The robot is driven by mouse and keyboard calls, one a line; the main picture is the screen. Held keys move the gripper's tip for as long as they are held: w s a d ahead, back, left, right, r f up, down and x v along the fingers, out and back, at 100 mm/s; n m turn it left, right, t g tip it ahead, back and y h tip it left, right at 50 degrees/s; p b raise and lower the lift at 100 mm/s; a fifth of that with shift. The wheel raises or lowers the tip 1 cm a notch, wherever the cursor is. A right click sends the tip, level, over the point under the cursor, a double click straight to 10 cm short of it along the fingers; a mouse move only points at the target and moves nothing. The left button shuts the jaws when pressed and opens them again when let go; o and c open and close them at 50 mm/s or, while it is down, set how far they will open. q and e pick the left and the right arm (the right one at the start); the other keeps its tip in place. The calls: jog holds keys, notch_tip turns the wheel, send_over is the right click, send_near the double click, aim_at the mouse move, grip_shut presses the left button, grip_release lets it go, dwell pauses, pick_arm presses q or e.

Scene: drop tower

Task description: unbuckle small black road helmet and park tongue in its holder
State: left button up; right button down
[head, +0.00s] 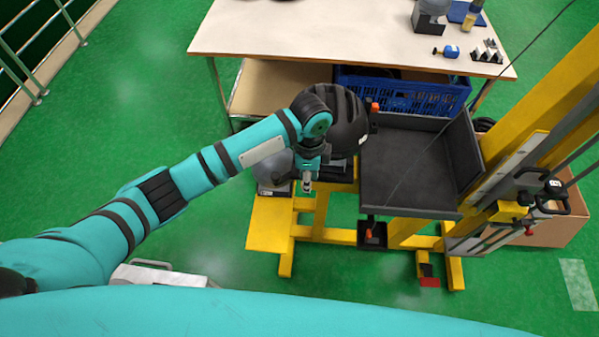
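The small black road helmet (349,122) is just left of the black tray on the yellow frame. My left wrist covers its left side. Its strap, buckle and tongue cannot be made out. My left gripper (307,187) points down in front of the helmet, below its lower left edge. Its fingertips look close together, but whether they are shut or touch anything is unclear. A small black open box (372,240) hangs below the tray's front edge; I cannot tell whether it is the tongue holder. My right gripper is out of view.
The black tray (408,172) stands beside the yellow tower column (540,100). A grey dome (272,168) sits left of my gripper. Behind are a table (290,30) and a blue crate (400,92). A cardboard box (565,222) is at right. Green floor is free at left.

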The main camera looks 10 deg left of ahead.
pick_arm(q)
jog(key=d+b, duration=0.1)
jog(key=d, duration=0.7)
jog(key=shift+w+d+b, duration=0.3)
jog(key=shift+d+b, duration=0.05)
jog(key=shift+d, duration=0.05)
dwell(0.3)
